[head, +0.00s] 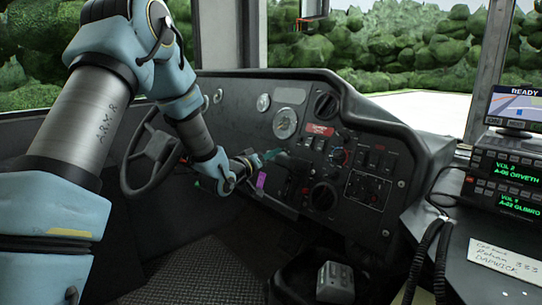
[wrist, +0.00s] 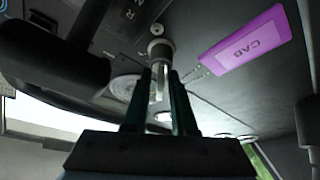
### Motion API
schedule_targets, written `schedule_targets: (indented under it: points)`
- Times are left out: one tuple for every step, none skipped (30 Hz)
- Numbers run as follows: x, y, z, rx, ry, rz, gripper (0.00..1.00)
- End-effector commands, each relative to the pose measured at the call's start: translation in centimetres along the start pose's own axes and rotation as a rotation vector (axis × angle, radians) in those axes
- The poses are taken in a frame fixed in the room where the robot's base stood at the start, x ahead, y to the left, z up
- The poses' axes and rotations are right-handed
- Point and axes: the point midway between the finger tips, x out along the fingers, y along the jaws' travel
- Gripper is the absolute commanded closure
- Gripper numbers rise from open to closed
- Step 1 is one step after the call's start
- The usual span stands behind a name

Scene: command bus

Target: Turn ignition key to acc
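The ignition key (wrist: 160,85) shows in the wrist view, in the round lock (wrist: 157,50) on the dark dash panel. A purple tag (wrist: 243,41) marked CAB hangs from it on a small chain. My gripper (wrist: 161,75) has its two dark fingers either side of the key, close to it. I cannot tell whether they press on it. In the head view my gripper (head: 257,160) is at the dash, right of the steering wheel, with the purple tag (head: 261,180) just below it. The key and lock are too small or hidden to make out there.
The steering wheel (head: 151,158) is left of my forearm and close to it. Knobs and switches (head: 325,150) fill the panel to the right. In the wrist view a dark rounded part (wrist: 60,60) lies close on the left. A coiled cord (head: 430,262) hangs farther right.

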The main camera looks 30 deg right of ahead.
Motion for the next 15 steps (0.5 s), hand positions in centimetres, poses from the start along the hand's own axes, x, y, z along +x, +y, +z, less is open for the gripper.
schedule_targets:
  points:
    - [-0.01, 0.00, -0.01, 0.000, 0.000, 0.000, 0.82]
    - [-0.01, 0.00, 0.00, 0.000, 0.000, 0.000, 0.85]
    - [-0.01, 0.00, -0.01, 0.000, 0.000, 0.000, 0.90]
    - [-0.02, 0.00, -0.01, 0.000, 0.000, 0.000, 0.93]
    - [-0.02, 0.00, 0.00, 0.000, 0.000, 0.000, 0.96]
    - [-0.02, 0.00, 0.00, 0.000, 0.000, 0.000, 1.00]
    - [-0.02, 0.00, 0.00, 0.000, 0.000, 0.000, 1.00]
    - [-0.02, 0.00, 0.01, 0.000, 0.000, 0.000, 1.00]
    - [-0.02, -0.01, 0.02, 0.000, -0.001, 0.000, 1.00]
    - [-0.03, -0.01, 0.02, 0.000, -0.001, 0.000, 1.00]
    - [-0.03, 0.00, 0.03, 0.000, -0.001, 0.000, 1.00]
    - [-0.03, -0.01, 0.04, 0.000, -0.001, 0.000, 1.00]
    - [-0.03, -0.01, 0.04, 0.000, -0.001, 0.000, 1.00]
    - [-0.03, -0.01, 0.05, 0.000, -0.001, 0.000, 1.00]
    - [-0.03, -0.01, 0.06, 0.000, -0.001, 0.000, 1.00]
